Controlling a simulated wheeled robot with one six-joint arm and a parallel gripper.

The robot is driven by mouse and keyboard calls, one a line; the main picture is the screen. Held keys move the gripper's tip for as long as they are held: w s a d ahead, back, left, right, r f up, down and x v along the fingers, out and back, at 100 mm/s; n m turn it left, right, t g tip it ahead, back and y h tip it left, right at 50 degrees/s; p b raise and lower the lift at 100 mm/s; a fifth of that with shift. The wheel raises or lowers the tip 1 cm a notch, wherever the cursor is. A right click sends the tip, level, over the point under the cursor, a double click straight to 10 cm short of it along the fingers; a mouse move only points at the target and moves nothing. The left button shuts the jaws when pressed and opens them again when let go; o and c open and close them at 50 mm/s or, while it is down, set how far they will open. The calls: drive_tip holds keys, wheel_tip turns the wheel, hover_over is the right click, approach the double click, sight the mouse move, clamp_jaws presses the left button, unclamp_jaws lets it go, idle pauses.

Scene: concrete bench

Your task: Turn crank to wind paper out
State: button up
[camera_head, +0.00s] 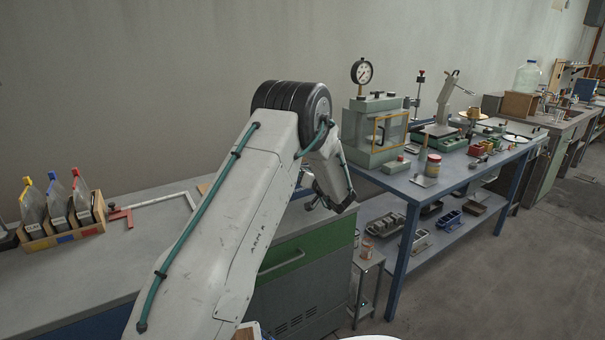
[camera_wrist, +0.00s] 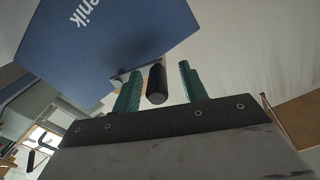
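In the wrist view a blue box (camera_wrist: 100,38) with white lettering fills the upper left. A black cylindrical handle (camera_wrist: 156,84), which looks like the crank's grip, stands out beside the box's lower edge. My gripper (camera_wrist: 160,70) has its two teal fingers apart, one on each side of the handle in the picture. A gap shows between the handle and the right finger; the left finger looks closer, and contact cannot be told. In the head view my arm hides most of the gripper, and I cannot make out the crank or any paper there.
A grey bench (camera_head: 140,262) carries a wooden rack of bags (camera_head: 62,232) at left. A blue table (camera_head: 405,182) at right holds a green pressure chamber (camera_head: 362,135) and several tools. A small stand (camera_head: 367,262) is between them. Open floor lies at lower right.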

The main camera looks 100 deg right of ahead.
drive_tip(key=shift+s, duration=0.15)
drive_tip(key=shift+s+a, duration=0.1)
drive_tip(key=shift+a, duration=0.25)
drive_tip(key=v, duration=0.7)
idle(0.3)
